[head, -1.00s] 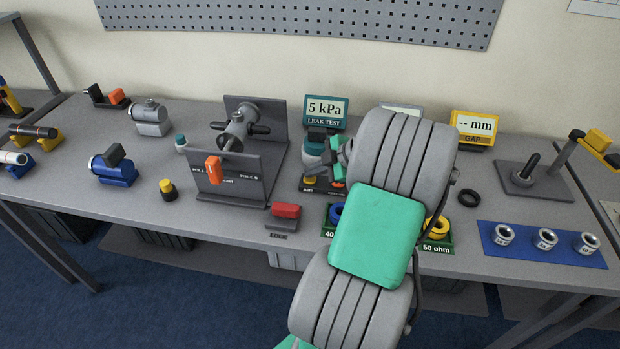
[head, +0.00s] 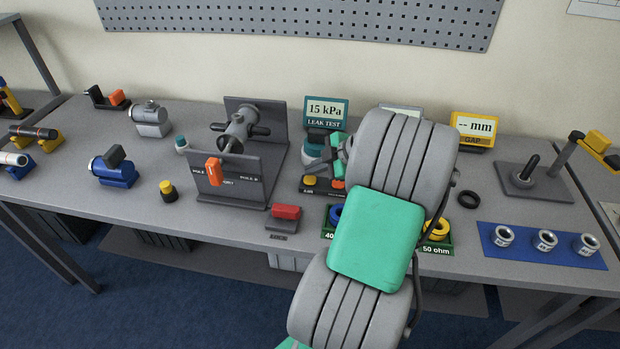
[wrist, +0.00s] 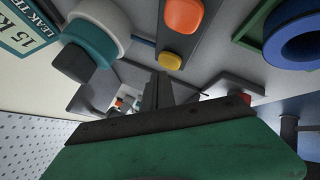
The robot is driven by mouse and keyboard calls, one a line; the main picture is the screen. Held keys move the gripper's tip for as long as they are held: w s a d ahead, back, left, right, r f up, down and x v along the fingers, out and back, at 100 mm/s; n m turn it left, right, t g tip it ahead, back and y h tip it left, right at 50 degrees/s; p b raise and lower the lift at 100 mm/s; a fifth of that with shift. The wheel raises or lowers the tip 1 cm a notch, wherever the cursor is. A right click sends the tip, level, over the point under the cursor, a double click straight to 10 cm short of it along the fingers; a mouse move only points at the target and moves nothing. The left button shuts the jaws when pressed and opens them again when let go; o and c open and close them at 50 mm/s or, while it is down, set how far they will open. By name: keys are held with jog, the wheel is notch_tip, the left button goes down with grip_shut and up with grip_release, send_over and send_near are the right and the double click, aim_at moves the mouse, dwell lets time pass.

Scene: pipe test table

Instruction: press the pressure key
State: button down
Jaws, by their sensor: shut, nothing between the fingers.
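A small dark key panel (head: 322,190) stands on the table below the leak test display. It bears a yellow key (head: 310,181) and an orange key (head: 338,184). In the wrist view the orange key (wrist: 184,15) and the yellow key (wrist: 170,61) lie in one row. I cannot read which is the pressure key. The leak test display (head: 326,112) reads 15 kPa. My gripper (wrist: 158,82) is shut and empty, its tips close to the yellow key; contact cannot be told. In the head view my arm hides part of the panel's right side.
A clamp fixture (head: 238,175) stands left of the panel, and a red key block (head: 285,218) in front. A teal-and-white round part (wrist: 95,35) is beside my gripper. Rings in green trays (head: 438,232) lie to the right.

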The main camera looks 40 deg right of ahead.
aim_at(313, 180)
jog(key=shift+f+b, duration=0.15)
jog(key=shift+b, duration=0.4)
jog(key=shift+f+b, duration=0.25)
jog(key=shift+b, duration=0.2)
jog(key=shift+f+b, duration=0.45)
jog(key=shift+b, duration=0.05)
dwell(0.6)
jog(key=shift+r, duration=0.15)
jog(key=shift+r+p, duration=0.3)
jog(key=shift+r, duration=0.4)
jog(key=shift+r, duration=0.1)
jog(key=shift+r+p, duration=1.35)
jog(key=shift+r, duration=1.1)
